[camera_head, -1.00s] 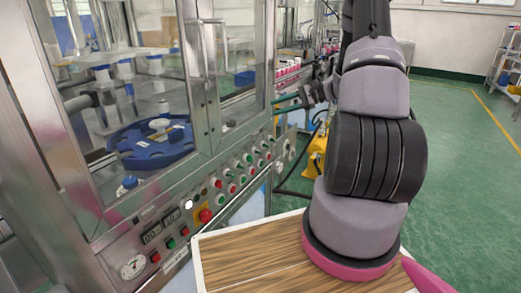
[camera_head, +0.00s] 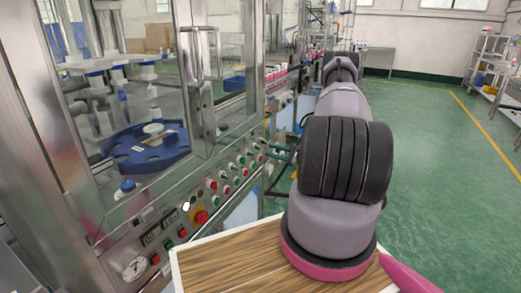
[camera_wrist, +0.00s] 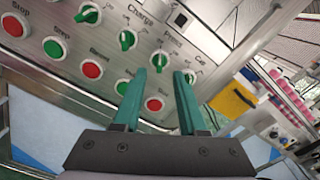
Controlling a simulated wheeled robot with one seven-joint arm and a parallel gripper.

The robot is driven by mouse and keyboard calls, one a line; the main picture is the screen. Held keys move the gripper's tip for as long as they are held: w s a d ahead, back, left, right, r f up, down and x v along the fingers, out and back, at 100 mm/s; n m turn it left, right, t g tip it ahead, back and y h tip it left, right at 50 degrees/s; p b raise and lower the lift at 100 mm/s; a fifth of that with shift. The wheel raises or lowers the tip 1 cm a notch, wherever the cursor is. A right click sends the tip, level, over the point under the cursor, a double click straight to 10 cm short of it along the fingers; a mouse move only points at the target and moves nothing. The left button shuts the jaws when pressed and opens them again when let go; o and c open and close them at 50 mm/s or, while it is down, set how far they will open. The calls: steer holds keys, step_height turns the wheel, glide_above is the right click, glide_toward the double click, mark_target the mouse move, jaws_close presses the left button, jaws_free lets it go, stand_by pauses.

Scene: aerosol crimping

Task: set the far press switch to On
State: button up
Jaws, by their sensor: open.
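The steel control panel (camera_head: 225,190) carries rows of red and green controls, and its far end shows close up in the wrist view (camera_wrist: 110,95). Several green rotary knobs sit in a slanting row under labels that seem to read Charge and Press. One green knob (camera_wrist: 160,60) below the Press label lies between and just beyond the fingertips. Another green knob (camera_wrist: 190,77) is close to the right fingertip. I cannot tell surely which is the far press switch, or any contact. My gripper (camera_wrist: 160,74) is open, with teal fingers and nothing held.
Red and green push buttons (camera_wrist: 92,69) line the panel below the knobs. A yellow box (camera_wrist: 232,99) and pink-topped cans (camera_wrist: 285,95) stand beyond the panel. A wood-topped surface (camera_head: 225,262) is in front of me. The green floor at right is clear.

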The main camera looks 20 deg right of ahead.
mark_target(258, 148)
steer(key=x, duration=0.6)
jaws_close()
